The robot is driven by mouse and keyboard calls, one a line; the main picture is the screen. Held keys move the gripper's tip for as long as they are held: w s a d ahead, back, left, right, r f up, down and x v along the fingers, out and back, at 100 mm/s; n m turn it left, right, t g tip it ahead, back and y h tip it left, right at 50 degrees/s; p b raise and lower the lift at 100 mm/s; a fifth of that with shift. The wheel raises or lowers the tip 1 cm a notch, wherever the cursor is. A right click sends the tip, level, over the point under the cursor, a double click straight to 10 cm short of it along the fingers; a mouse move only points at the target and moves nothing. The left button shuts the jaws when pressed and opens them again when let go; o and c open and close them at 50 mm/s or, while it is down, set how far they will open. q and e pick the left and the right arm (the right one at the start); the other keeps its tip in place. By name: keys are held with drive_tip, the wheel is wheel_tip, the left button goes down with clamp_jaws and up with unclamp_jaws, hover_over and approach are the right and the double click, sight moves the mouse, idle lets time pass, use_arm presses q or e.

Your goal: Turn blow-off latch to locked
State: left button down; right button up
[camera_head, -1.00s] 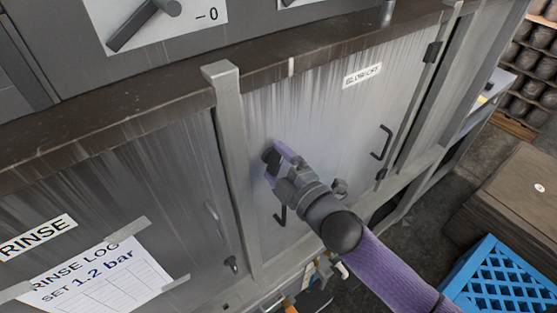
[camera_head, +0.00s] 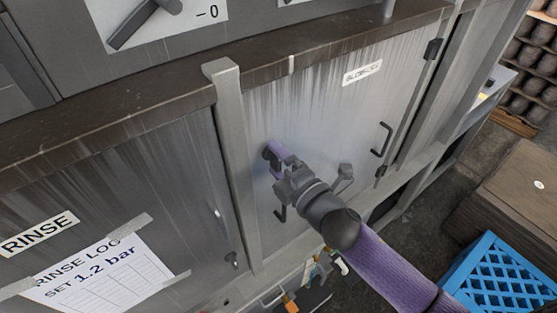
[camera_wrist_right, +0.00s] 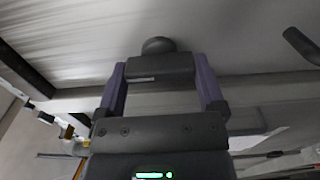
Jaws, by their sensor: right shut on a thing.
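The blow-off door (camera_head: 330,115) is a streaked grey metal panel with a partly blurred label (camera_head: 362,72) near its top right. Its latch is a dark bar (camera_wrist_right: 160,67) on a round hub (camera_wrist_right: 158,45), seen in the right wrist view. My right gripper (camera_wrist_right: 160,80) has a purple finger on each side of the bar and is shut on it. In the head view my right gripper (camera_head: 274,152) is at the door's left side, hiding most of the latch. The bar's exact angle cannot be told there. My left gripper is not in view.
A dark door handle (camera_head: 381,141) is on the right of the panel. A grey post (camera_head: 236,165) stands just left of the latch. The rinse door (camera_head: 150,180) is further left. A blue crate (camera_head: 492,275) and brown boxes (camera_head: 515,205) stand at the right.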

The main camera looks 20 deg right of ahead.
drive_tip(key=o, duration=1)
drive_tip(key=shift+c, duration=0.2)
drive_tip(key=b+v, duration=0.2)
drive_tip(key=v, duration=0.8)
drive_tip(key=shift+f, duration=0.1)
